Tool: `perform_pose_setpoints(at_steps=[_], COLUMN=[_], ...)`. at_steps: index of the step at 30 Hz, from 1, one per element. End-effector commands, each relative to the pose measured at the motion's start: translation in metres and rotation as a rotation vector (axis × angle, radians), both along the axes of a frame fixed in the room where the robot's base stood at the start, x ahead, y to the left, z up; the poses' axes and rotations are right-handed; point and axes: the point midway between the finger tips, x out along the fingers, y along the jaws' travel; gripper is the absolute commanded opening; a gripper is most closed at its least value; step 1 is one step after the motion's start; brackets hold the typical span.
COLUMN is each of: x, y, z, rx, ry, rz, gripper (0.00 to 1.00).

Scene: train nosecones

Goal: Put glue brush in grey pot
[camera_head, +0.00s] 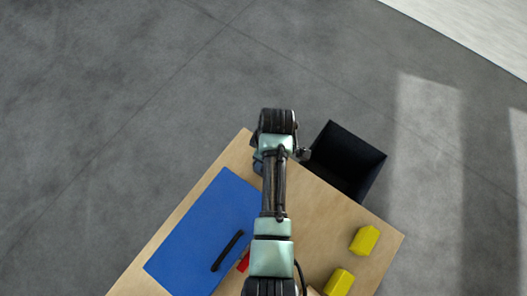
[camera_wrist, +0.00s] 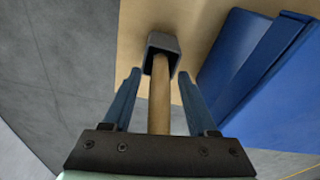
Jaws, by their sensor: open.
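The grey pot (camera_wrist: 162,44) is a small dark square container near the table edge, at the top middle of the wrist view. The glue brush (camera_wrist: 159,95) shows as a long pale wooden handle, its far end inside the pot's opening. Its bristles are hidden. My gripper (camera_wrist: 160,75) is open, with one blue finger on each side of the handle and visible gaps between. The handle's near end is hidden behind the gripper body. In the head view my arm covers the pot and brush, and only part of my gripper (camera_head: 258,160) shows.
A blue case (camera_head: 205,230) with a black handle (camera_head: 228,250) lies on the wooden table (camera_head: 310,215). It also shows in the wrist view (camera_wrist: 245,65). Two yellow blocks (camera_head: 365,240) and a red piece (camera_head: 243,262) are on the table. A black bin (camera_head: 345,160) stands beyond the edge.

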Motion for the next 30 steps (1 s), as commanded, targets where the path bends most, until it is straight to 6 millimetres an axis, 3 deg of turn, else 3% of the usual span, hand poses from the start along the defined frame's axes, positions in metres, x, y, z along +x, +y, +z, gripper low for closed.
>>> perform_pose_setpoints(at_steps=[8, 21, 30], x=[0.0, -0.004, -0.007], y=[-0.002, -0.011, -0.013], z=[0.018, 0.101, 0.122], rx=[0.0, 0.0, 0.001], ry=[-0.003, -0.005, 0.0], rz=[0.0, -0.001, 0.0], gripper=[0.58, 0.58, 0.58])
